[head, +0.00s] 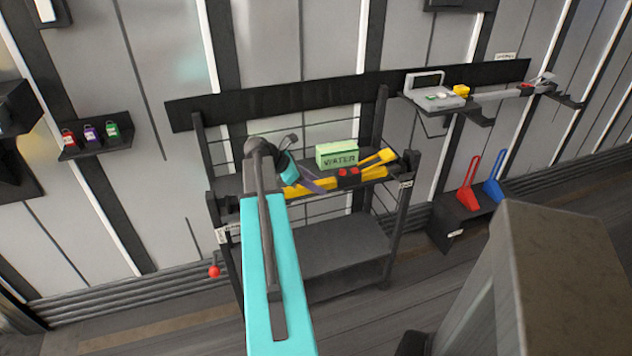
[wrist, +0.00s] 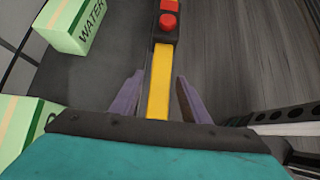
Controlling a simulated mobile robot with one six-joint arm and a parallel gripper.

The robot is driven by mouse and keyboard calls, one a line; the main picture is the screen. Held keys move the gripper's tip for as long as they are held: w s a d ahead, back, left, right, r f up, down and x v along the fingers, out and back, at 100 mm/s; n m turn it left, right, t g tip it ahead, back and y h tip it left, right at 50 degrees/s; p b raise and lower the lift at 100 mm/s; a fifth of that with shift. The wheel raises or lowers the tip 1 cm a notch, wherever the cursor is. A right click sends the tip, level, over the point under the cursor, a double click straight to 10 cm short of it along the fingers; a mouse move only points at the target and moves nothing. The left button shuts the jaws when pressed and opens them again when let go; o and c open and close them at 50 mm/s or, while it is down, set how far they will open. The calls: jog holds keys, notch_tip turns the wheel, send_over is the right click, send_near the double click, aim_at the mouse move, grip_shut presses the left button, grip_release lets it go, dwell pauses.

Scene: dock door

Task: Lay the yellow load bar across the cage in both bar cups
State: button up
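The yellow load bar (head: 374,173) lies along the upper shelf of the dark cage (head: 392,225), near its front edge. It has a black middle block with red knobs (wrist: 168,20) and a yellow handle-like part (head: 380,157) at the right. My gripper (head: 312,184) is low over the bar's left part. In the wrist view my gripper (wrist: 157,80) is open, its purple fingers on either side of the yellow bar with gaps showing. I cannot clearly make out the bar cups; labels mark the front left post (head: 222,236) and front right post (head: 406,184).
A green WATER box (head: 337,155) stands on the shelf behind the bar; a second green box (wrist: 20,125) shows in the wrist view. A wall shelf (head: 475,98) with tools is at right. Red and blue items (head: 468,190) stand lower right. The cage's lower shelf (head: 345,250) looks empty.

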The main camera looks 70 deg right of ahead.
jog(key=shift+r, duration=0.1)
dwell(0.3)
jog(key=shift+r, duration=0.2)
jog(key=b+v, duration=0.1)
jog(key=v, duration=1.1)
jog(key=shift+f, duration=0.1)
dwell(0.4)
